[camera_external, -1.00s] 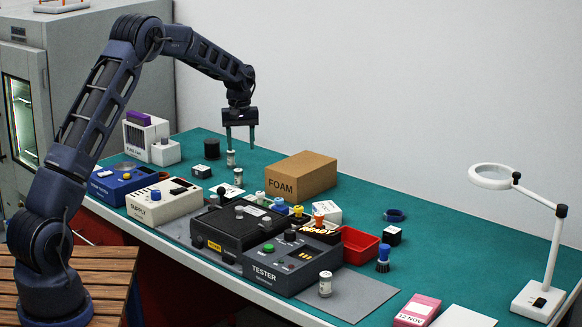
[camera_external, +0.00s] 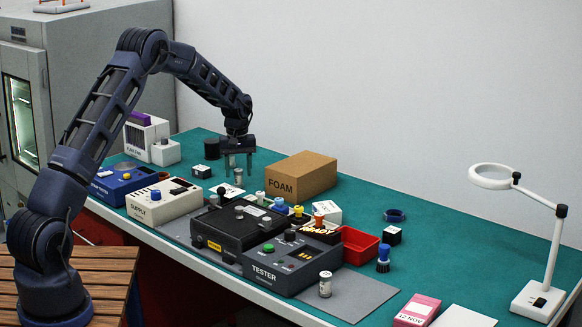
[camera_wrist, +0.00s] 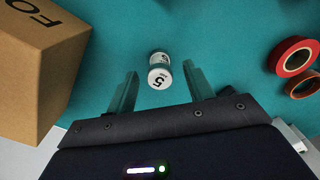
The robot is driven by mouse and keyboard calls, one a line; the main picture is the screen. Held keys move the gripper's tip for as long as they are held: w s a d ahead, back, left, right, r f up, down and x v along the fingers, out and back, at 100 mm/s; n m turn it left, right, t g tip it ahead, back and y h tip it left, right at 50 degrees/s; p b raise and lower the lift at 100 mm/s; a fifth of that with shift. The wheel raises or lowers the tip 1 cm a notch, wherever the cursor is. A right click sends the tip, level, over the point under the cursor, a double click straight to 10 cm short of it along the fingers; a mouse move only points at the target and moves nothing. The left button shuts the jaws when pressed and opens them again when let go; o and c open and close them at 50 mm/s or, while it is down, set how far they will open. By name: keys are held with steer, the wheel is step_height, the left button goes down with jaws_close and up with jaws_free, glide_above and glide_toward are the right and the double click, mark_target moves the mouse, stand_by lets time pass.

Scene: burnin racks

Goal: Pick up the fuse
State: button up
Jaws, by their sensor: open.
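A small fuse, a white-and-metal cylinder marked 5 (camera_wrist: 159,72), shows in the wrist view between and slightly beyond my fingertips. In the external view it is a pale upright cylinder (camera_external: 231,160) on the green mat, partly covered by my fingers. My gripper (camera_external: 237,176) is open and points down over this spot, with one finger on each side of the fuse. In the wrist view the open gripper (camera_wrist: 160,72) holds nothing, and gaps show between the fuse and both fingers.
The cardboard FOAM box (camera_external: 304,177) stands close on the right. The black case (camera_external: 238,226), SUPPLY unit (camera_external: 165,203) and TESTER (camera_external: 290,265) line the front. Another fuse-like cylinder (camera_external: 325,284) stands by the tester. Tape rolls (camera_wrist: 293,57) lie right in the wrist view.

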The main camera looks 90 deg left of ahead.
mark_target(239, 170)
step_height(239, 170, down, 3)
steer(key=shift+r, duration=0.2)
steer(key=c, duration=1.1)
step_height(239, 170, up, 20)
steer(key=shift+r, duration=0.1)
